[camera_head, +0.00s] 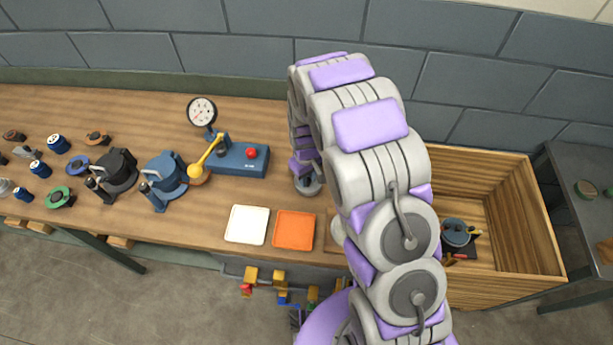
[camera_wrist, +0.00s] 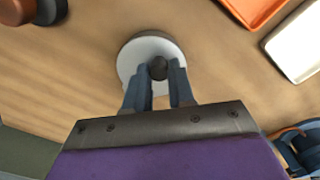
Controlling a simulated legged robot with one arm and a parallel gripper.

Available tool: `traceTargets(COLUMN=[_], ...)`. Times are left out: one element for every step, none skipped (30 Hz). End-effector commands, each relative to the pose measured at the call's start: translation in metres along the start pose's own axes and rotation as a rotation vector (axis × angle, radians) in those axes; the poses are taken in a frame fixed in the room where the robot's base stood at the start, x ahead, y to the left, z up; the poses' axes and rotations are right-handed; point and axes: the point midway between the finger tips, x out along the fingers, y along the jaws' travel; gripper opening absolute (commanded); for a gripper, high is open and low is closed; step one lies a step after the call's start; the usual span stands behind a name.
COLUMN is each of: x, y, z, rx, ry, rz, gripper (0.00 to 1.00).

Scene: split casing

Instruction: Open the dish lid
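The dish with its round pale lid (camera_wrist: 135,58) and small dark knob (camera_wrist: 157,66) is seen from above in the wrist view. It stands on the wooden table and also shows in the head view (camera_head: 311,189), below my arm. My gripper (camera_wrist: 162,72) points down over the lid with its two blue fingers on either side of the knob. I cannot tell whether the fingers press on the knob or leave a small gap. The lid appears seated on the dish, whose body is mostly hidden under it.
An orange tray (camera_head: 294,231) and a white tray (camera_head: 247,225) lie near the front edge. A gauge stand with a blue base (camera_head: 242,160) is to the left, beyond it several pots and parts. A wooden crate (camera_head: 520,215) is on the right. My arm hides part of the table.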

Motion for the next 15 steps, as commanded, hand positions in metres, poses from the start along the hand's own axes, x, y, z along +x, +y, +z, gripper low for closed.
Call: traceTargets(x=[0.0001,0.0001,0.0001,0.0001,0.0001,0.0001,0.0001,0.0001,0.0001,0.0001,0.0001,0.0002,0.0001,0.0002,0.0002], y=[-0.0006,-0.0006,-0.0006,-0.0007,-0.0008,-0.0008,-0.0009,-0.0009,-0.0010,-0.0010,-0.0010,-0.0010,-0.0010,-0.0010,-0.0010], z=[0.0007,0.0009,0.0011,0.0012,0.0013,0.0015,0.0015,0.0016,0.0018,0.0019,0.0019,0.0021,0.0021,0.0022,0.0023], rx=[0.001,0.001,0.001,0.001,0.000,0.001,0.000,0.000,0.000,0.000,0.000,0.000,0.000,0.000,0.000], ry=[-0.002,-0.002,-0.002,-0.002,-0.003,-0.003,-0.003,-0.003,-0.004,-0.004,-0.004,-0.004,-0.004,-0.004,-0.005], rz=[-0.002,-0.002,-0.002,-0.002,-0.002,-0.002,-0.002,-0.002,-0.002,-0.002,-0.002,-0.002,-0.002,-0.002,-0.002], gripper=[0.13,0.10,0.06,0.04,0.01,0.00,0.00,0.00,0.00,0.00,0.00,0.00,0.00,0.00,0.00])
